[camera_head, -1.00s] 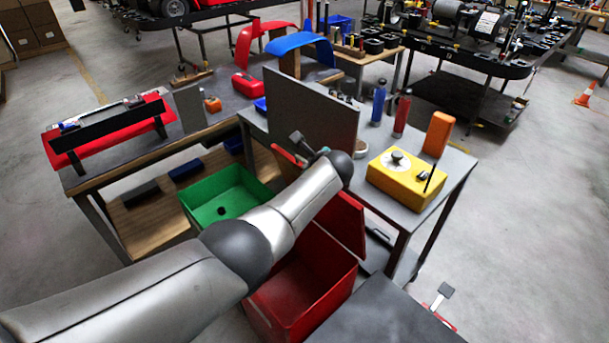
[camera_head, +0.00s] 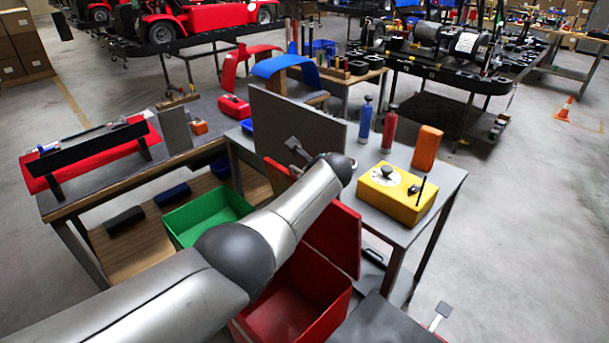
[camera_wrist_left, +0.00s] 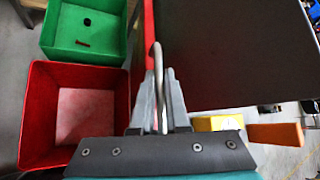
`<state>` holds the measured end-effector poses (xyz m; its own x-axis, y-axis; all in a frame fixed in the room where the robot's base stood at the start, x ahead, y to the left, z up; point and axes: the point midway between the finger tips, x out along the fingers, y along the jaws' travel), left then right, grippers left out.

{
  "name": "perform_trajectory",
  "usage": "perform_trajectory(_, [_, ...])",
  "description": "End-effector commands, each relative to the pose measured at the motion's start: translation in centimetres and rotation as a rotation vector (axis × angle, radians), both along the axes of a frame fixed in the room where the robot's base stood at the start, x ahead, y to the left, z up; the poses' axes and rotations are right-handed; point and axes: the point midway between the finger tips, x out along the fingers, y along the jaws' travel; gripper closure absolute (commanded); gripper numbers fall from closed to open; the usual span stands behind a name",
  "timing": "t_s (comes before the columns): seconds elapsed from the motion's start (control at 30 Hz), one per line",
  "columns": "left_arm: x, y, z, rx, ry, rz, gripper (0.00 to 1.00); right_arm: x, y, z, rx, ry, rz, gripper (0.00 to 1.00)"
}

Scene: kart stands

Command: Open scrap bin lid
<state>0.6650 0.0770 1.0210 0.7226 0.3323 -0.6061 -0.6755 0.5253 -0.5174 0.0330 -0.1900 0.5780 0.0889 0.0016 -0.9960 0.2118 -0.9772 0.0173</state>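The red scrap bin (camera_head: 335,318) stands open-topped in the head view, and its inside also shows in the wrist view (camera_wrist_left: 38,110). Its red lid (camera_head: 338,238) stands raised along the bin's right side. In the wrist view the lid (camera_wrist_left: 150,50) shows nearly edge-on as a thin red strip. My left gripper (camera_wrist_left: 159,100) has its fingers close together on a thin curved grey handle (camera_wrist_left: 157,58) beside that strip.
A green bin (camera_head: 210,215) stands left of the red one. The table (camera_head: 440,190) on the right holds a yellow box (camera_head: 398,192), an orange block (camera_head: 427,148), bottles and an upright grey panel (camera_head: 300,120). Open floor lies at the right.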

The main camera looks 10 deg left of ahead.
Motion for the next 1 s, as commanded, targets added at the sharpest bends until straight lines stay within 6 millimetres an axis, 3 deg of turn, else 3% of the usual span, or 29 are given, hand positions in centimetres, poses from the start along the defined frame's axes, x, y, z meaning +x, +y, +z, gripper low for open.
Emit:
perform_trajectory(0.03, [0.1, 0.0, 0.2, -0.001, -0.005, 0.000, 0.81, 0.0, 0.0, 0.0, 0.000, 0.000, 0.000, 0.50])
perform_trajectory(0.23, [0.1, 0.0, 0.2, 0.000, -0.004, 0.000, 0.58, 0.0, 0.1, 0.0, 0.001, -0.001, 0.000, 0.50])
perform_trajectory(0.57, [-0.1, -0.1, 0.1, 0.000, -0.001, -0.001, 0.58, 0.1, 0.2, 0.2, 0.003, -0.001, 0.000, 0.50])
perform_trajectory(1.0, [-2.6, -1.3, 2.6, 0.000, -0.003, -0.003, 0.58, 0.1, 0.3, 3.7, 0.004, -0.002, 0.001, 0.50])
